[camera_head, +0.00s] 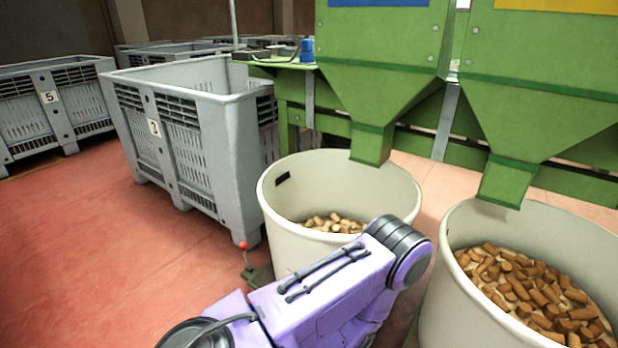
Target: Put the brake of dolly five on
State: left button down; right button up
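A brake lever with a red knob (243,245) stands up on a green footing (258,275) at the foot of the left white drum (300,245). The footing is probably part of a dolly, mostly hidden behind the drum and my purple arm. No dolly number shows on it. A "5" label (49,97) is on a grey crate (22,118) at the far left, not on a visible dolly. My purple arm crosses the lower middle in front of the left drum. Neither gripper shows.
Another grey crate (215,150) with a number label stands left of the drum. A second drum (455,300) full of corks (530,290) is at right. Green hoppers (385,70) hang over both drums. Red floor (90,250) is clear at lower left.

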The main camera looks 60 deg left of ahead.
aim_at(242, 245)
jog(key=z, duration=0.9)
jog(key=k, duration=1)
jog(key=u, duration=1.75)
jog(key=i, duration=0.5)
jog(key=u, duration=0.1)
